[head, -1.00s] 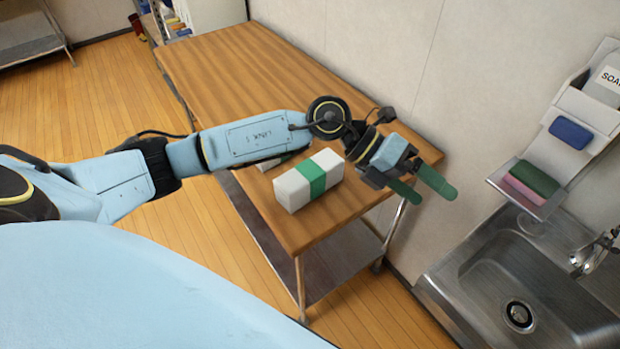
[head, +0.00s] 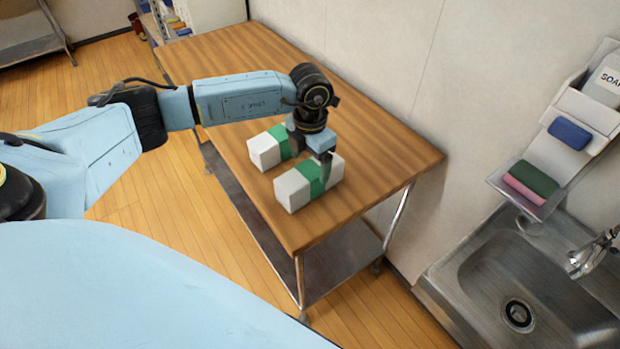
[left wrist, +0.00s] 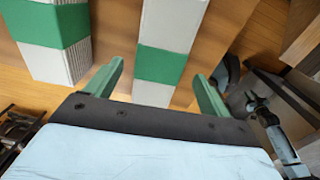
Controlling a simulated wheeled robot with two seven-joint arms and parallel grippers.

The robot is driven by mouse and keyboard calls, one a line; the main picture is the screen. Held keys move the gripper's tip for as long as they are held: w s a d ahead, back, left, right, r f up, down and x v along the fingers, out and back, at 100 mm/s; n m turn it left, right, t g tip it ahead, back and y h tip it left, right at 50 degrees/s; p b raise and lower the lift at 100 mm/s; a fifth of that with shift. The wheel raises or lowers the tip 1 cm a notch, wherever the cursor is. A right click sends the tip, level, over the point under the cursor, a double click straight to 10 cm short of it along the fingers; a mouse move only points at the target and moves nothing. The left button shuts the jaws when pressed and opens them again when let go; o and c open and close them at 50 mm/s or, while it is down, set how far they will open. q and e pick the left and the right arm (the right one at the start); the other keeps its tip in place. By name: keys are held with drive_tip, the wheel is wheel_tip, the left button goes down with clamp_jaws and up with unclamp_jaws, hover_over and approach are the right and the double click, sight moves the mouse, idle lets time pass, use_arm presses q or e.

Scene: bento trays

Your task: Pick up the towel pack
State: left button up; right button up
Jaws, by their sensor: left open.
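Two white towel packs with green bands lie side by side on the wooden table. The nearer pack (head: 293,189) is close to the table's front end; the farther pack (head: 265,152) is just behind it, partly hidden by my left gripper. My left gripper (head: 322,168) points down at the nearer pack. In the left wrist view its green fingers (left wrist: 160,76) are apart, with one towel pack (left wrist: 164,62) between them in the picture. The other pack (left wrist: 53,30) is to the left, outside the fingers. I cannot tell whether the fingers touch a pack. My right gripper is not in view.
The wooden table (head: 225,65) is clear towards its far end. A wall (head: 360,50) runs along its right side. A steel sink (head: 480,260) stands at the lower right, below a soap holder with a blue block (head: 570,132) and sponges (head: 530,182).

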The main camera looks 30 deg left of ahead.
sight(310, 169)
use_arm(q)
wheel_tip(310, 169, down, 6)
drive_tip(key=shift+w+r, duration=0.1)
idle(0.4)
drive_tip(key=c, duration=1.1)
drive_tip(key=shift+r, duration=5.05)
drive_tip(key=shift+c, duration=0.2)
